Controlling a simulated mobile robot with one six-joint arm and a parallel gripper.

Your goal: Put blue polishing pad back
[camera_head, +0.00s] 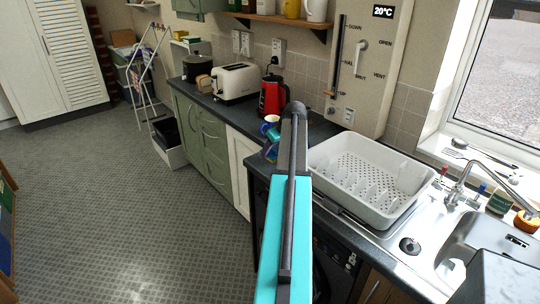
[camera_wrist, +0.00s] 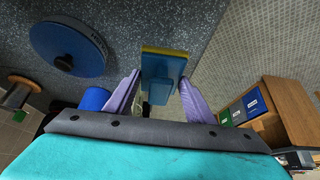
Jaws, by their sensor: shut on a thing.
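A blue block with a yellow edge (camera_wrist: 163,68), which looks like the blue polishing pad, sits between the purple fingers of my gripper (camera_wrist: 160,82) in the wrist view. The fingers are shut on its sides, and it appears over the worktop's edge. In the head view my arm hides most of the gripper; a small blue patch (camera_head: 269,152) shows just left of the arm, beside the worktop edge. I cannot tell the height of the pad above the worktop.
A round blue disc with a dark knob (camera_wrist: 68,47) and a blue cylinder (camera_wrist: 93,99) show in the wrist view. A white dish rack (camera_head: 370,172) is right of my arm.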

